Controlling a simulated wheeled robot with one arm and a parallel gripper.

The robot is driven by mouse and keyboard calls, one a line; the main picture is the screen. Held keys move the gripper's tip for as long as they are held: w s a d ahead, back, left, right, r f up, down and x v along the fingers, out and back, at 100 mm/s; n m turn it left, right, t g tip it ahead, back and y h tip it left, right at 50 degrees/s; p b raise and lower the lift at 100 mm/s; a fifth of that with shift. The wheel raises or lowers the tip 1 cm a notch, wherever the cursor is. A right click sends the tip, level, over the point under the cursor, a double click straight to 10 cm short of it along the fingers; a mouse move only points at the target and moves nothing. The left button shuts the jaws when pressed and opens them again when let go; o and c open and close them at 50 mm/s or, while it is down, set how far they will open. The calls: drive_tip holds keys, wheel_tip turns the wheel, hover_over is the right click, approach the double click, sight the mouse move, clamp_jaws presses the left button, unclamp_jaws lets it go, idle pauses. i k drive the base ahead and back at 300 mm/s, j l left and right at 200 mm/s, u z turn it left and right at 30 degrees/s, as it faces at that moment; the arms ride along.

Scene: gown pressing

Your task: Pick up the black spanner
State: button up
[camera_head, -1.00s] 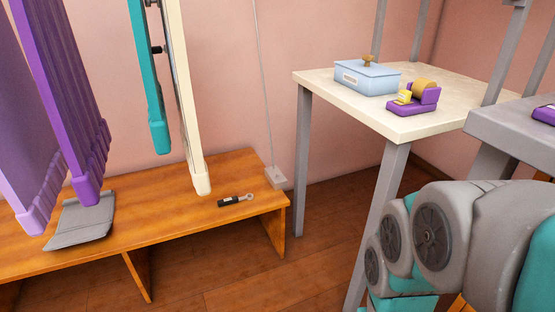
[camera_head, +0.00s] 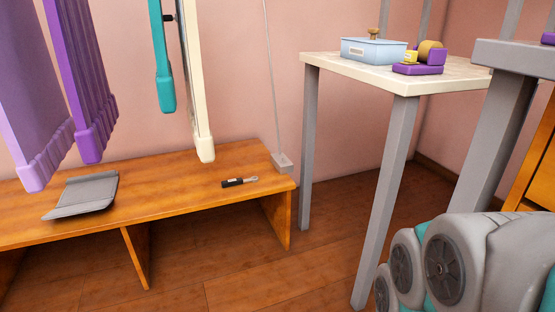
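A small spanner (camera_head: 239,182) with a dark handle and a grey metal end lies flat on the low wooden bench (camera_head: 190,196). It is near the bench's right end, metal end pointing right. Nothing touches it. My grey and teal arm links show at the lower right, well apart from the bench. My gripper is out of the picture.
A grey dustpan-like tray (camera_head: 84,195) lies on the bench at left. Purple, teal and cream hanging pieces (camera_head: 203,140) come down above the bench. A cream table (camera_head: 395,84) with a blue box (camera_head: 373,51) and purple tape dispenser (camera_head: 424,62) stands at right, its grey legs reaching the floor.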

sight(237, 182)
drive_tip(key=i+j+u, duration=0.1)
drive_tip(key=i, duration=0.4)
drive_tip(key=i+j+u, duration=0.15)
drive_tip(key=i, duration=0.35)
drive_tip(key=j, duration=0.1)
